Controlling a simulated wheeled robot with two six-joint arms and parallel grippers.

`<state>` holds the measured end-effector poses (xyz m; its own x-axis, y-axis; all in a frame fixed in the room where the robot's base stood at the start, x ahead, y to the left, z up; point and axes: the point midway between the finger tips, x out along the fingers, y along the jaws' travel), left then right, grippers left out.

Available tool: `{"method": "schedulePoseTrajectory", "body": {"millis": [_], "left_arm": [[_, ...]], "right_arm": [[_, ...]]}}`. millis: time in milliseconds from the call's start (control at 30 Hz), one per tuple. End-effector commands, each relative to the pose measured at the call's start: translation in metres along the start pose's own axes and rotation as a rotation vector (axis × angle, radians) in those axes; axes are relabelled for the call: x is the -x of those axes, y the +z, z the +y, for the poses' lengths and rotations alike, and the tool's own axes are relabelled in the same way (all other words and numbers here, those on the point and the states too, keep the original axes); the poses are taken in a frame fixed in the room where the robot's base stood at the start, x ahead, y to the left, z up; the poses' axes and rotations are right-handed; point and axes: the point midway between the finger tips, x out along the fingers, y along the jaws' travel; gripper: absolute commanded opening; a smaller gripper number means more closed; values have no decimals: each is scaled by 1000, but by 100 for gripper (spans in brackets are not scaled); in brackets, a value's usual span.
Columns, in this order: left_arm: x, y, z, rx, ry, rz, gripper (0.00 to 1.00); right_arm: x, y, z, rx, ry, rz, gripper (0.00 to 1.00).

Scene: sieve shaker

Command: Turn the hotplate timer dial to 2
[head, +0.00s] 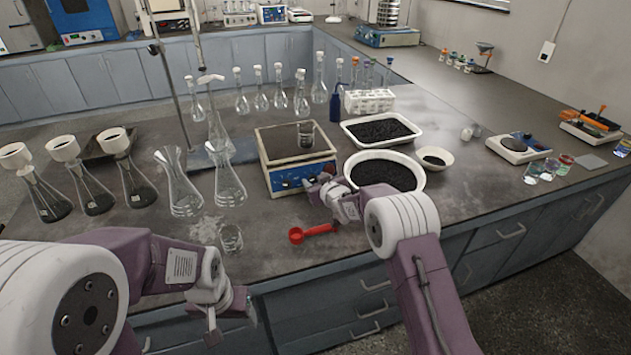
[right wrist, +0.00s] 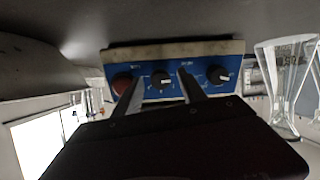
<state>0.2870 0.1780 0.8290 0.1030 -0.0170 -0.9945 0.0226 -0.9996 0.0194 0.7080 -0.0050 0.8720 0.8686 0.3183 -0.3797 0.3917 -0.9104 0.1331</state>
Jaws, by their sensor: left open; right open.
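The panel labels are too small to read. My right gripper (head: 316,190) is at the panel's right part, partly hiding it. In the wrist view its open fingers (right wrist: 160,82) lie either side of the middle dial; contact cannot be told. My left gripper (head: 228,312) is open and empty before the bench front.
A white bowl of dark granules (head: 420,178) stands close right of my right gripper. Glass flasks (head: 229,185) stand left of the hotplate, and a white tray (head: 350,136) behind right.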

Motion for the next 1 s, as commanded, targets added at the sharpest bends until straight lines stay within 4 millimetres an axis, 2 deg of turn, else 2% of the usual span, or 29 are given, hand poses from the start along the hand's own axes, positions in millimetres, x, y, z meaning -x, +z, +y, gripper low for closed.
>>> {"method": "schedulePoseTrajectory", "body": {"millis": [300,467,500,767,1000], "left_arm": [[0,0,0,0,0,0,66],[0,0,0,0,0,0,66],[0,0,0,0,0,0,66],[1,0,0,0,0,0,66],[7,-1,0,0,0,0,66]], "right_arm": [[-4,0,0,-1,0,0,49],[-4,0,0,0,0,0,4],[-4,0,0,0,0,0,0],[-4,0,0,-21,0,1,0],[-4,-1,0,-137,-1,3,0]]}}
